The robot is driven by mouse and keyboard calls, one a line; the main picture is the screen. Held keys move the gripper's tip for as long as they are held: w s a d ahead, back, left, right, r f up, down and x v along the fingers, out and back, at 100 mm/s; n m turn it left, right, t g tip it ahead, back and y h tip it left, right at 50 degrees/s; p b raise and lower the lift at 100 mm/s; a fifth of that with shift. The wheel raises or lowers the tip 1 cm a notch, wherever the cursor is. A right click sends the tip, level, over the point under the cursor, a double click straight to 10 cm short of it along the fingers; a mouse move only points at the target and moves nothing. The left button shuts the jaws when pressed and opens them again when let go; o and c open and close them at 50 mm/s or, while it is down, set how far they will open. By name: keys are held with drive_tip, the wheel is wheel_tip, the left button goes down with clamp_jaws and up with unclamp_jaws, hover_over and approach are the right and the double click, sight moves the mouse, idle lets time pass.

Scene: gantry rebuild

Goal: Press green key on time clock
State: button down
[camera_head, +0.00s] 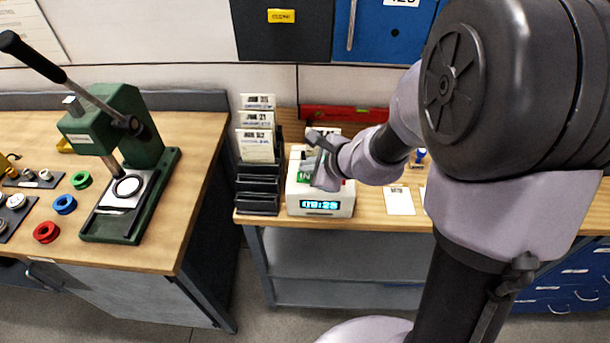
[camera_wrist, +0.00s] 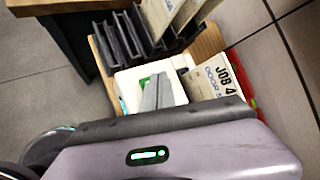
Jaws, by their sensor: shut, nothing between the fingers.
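The time clock (camera_head: 320,210) is a white box with a lit blue-green display, standing on the right-hand bench. Its green key (camera_head: 303,177) shows just left of my gripper (camera_head: 321,184). My gripper is shut and empty, with its fingers pointing down over the clock's top. In the wrist view, the shut gripper (camera_wrist: 157,82) lies across the white clock (camera_wrist: 128,88), and the green key (camera_wrist: 143,83) is partly hidden behind the fingers. I cannot tell whether the fingertips touch the key.
A dark rack (camera_head: 257,190) with time cards stands close on the clock's left. A red level (camera_head: 345,114) lies behind, and a white card (camera_head: 398,201) lies to the right. A green press (camera_head: 130,170) stands on the left bench, across a gap.

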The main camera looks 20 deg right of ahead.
sight(308, 179)
drive_tip(key=shift+f+b, duration=0.4)
drive_tip(key=shift+b, duration=0.1)
drive_tip(key=shift+f+b, duration=0.45)
drive_tip(key=shift+b, duration=0.1)
idle(0.4)
drive_tip(key=shift+r, duration=0.1)
drive_tip(key=shift+r+p, duration=0.65)
drive_tip(key=shift+r, duration=0.15)
wheel_tip(308, 179, up, 5)
drive_tip(key=p, duration=0.4)
idle(0.3)
idle(0.4)
